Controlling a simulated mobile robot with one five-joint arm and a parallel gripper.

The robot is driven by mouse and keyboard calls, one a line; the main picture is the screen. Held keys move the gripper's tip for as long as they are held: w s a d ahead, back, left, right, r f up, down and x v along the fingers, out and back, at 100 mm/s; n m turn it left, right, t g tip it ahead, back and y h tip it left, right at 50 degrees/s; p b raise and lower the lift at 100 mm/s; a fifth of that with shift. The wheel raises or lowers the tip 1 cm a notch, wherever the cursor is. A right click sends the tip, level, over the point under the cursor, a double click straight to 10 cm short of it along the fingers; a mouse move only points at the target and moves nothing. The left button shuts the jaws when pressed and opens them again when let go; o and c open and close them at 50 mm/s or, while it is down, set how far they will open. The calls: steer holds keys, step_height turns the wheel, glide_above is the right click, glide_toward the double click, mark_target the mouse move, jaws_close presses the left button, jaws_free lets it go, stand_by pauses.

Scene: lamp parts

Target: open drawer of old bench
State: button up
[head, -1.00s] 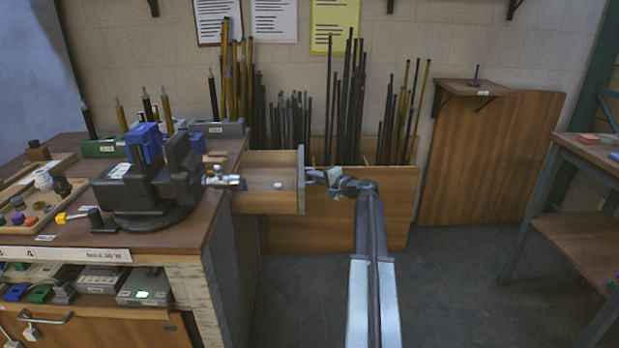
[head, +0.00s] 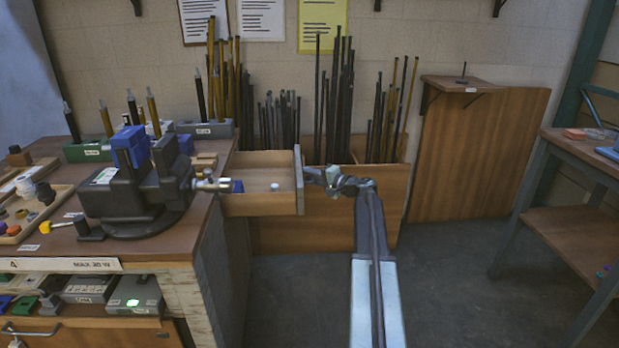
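The old bench (head: 215,235) stands at the left with a dark wooden top. Its wooden drawer (head: 250,206) sticks out from the right side and is open. A small white round item (head: 274,187) lies inside it. My gripper (head: 312,177) is at the outer face of the drawer front (head: 299,180), at the end of my arm. The fingertips and any handle there are too small and overlapped to tell whether they grip.
A dark vise (head: 150,185) stands on the bench. Behind the drawer is a wooden bin (head: 330,222) with upright rods. A wooden panel (head: 475,160) leans at the wall, and a shelf table (head: 575,200) stands right. The floor (head: 450,290) between is clear.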

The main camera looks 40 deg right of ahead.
steer(key=p+v, duration=0.1)
steer(key=v, duration=0.6)
steer(key=shift+s, duration=0.35)
steer(key=shift+d, duration=0.15)
